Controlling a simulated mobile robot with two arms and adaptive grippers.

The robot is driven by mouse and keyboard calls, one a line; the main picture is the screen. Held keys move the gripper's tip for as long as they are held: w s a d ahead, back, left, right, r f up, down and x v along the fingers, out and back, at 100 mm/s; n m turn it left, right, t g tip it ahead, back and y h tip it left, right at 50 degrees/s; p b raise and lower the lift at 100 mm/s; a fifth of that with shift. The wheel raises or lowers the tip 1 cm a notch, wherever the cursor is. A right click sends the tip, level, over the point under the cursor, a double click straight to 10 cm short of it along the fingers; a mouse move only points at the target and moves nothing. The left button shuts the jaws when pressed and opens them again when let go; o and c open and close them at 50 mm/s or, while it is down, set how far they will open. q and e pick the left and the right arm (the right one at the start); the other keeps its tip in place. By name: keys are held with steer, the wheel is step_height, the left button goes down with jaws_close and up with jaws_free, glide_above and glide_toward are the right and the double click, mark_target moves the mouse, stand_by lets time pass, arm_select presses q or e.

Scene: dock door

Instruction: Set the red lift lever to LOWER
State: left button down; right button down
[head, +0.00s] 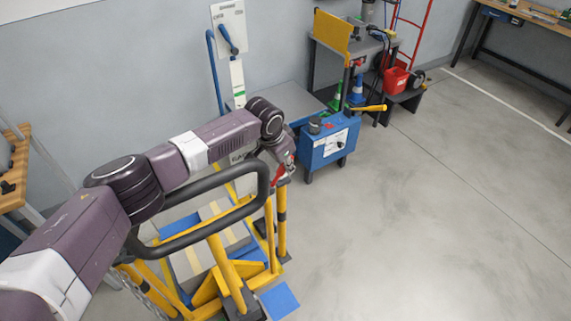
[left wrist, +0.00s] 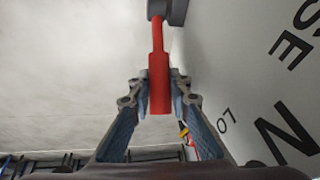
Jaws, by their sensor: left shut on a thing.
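The red lift lever (left wrist: 159,85) shows in the left wrist view as a red grip on a thinner red rod, joined to a dark round pivot (left wrist: 172,10) at the top. My left gripper (left wrist: 159,88) is shut on the grip, one finger on each side. A light panel (left wrist: 235,75) with large dark letters, partly cut off, lies to the right of the lever. In the head view my left gripper (head: 280,168) is small and mostly hidden by its own arm, beside a grey box (head: 243,157) on the yellow frame. The lever's set position cannot be read. My right gripper is out of view.
A black loop handle (head: 205,182) and yellow posts (head: 281,220) stand close around my left arm. A wall lever plate (head: 229,28) is behind. The floor (head: 430,220) at right is clear.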

arm_select(q)
steer(key=c, duration=2)
jaws_free()
steer(key=shift+f, duration=0.2)
steer(key=shift+c, duration=0.2)
steer(key=shift+d, duration=0.1)
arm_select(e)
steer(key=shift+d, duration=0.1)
arm_select(q)
steer(key=shift+r, duration=0.1)
steer(key=v, duration=1.1)
steer(key=shift+s+r, duration=0.15)
steer(key=shift+r, duration=0.2)
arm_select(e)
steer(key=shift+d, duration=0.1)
